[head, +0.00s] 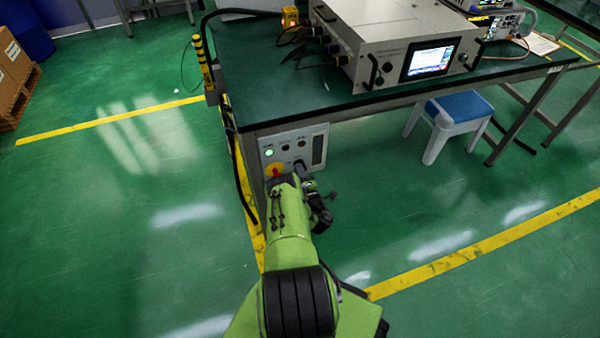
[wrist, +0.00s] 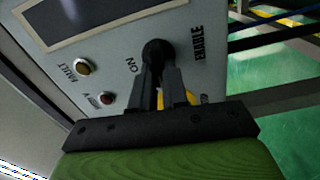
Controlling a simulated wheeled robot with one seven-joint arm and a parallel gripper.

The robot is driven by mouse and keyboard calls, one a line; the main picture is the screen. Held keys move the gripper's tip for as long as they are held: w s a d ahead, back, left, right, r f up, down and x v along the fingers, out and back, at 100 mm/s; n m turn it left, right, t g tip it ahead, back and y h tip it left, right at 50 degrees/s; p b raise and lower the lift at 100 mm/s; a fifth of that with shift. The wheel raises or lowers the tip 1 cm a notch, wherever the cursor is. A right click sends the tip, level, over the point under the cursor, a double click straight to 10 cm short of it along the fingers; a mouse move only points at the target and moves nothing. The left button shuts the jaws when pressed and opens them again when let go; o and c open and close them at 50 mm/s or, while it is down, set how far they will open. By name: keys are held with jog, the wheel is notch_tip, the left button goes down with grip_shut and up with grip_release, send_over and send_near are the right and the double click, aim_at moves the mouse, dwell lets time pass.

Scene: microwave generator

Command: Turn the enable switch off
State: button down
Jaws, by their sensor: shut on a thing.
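The enable switch is a black knob (wrist: 157,50) on a light grey control panel (wrist: 205,65). In the wrist view, ENABLE is printed to its right and ON to its left; another label at the lower right is partly hidden by a finger. My gripper (wrist: 159,72) is shut on the knob, with one dark finger on either side of it. The fingers cover part of the knob, so its exact angle is hard to tell. In the head view, the panel (head: 293,148) is fixed under the bench top, and my arm reaches its lower edge.
A yellow part (wrist: 178,98) shows behind the fingers. A dark green bench (head: 300,112) overhangs the panel. A black cable hangs at its left.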

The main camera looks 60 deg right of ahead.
jog(key=shift+w+r+n, duration=0.1)
jog(key=shift+w+n, duration=0.05)
jog(key=shift+n, duration=0.55)
jog(key=c, duration=1.1)
grip_release()
jog(key=shift+c, duration=0.2)
